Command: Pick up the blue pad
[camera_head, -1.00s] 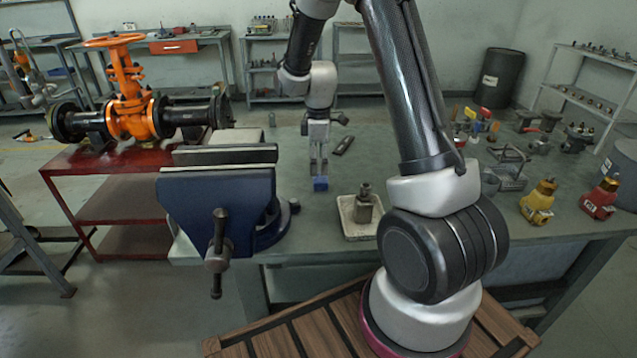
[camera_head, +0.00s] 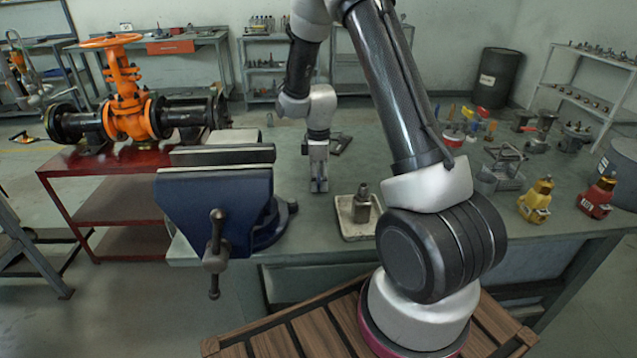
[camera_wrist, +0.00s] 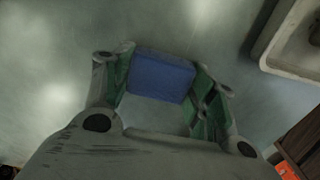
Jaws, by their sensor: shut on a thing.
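The blue pad (camera_wrist: 160,77) is a small blue block. In the wrist view it sits between the two green-lined fingers of my gripper (camera_wrist: 162,88), which are shut on its sides. In the head view my gripper (camera_head: 319,188) points down at the bench, to the right of the blue vise. Only a thin bit of blue shows between the fingers there, and the fingers hide most of the pad. I cannot tell whether the pad touches the bench top.
The blue vise (camera_head: 215,205) stands close on the left. A pale tray (camera_head: 347,232) with a metal part lies just right of my gripper. A dark flat object (camera_head: 341,143) lies behind. The orange valve (camera_head: 126,100) is on a red table; yellow and red items stand far right.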

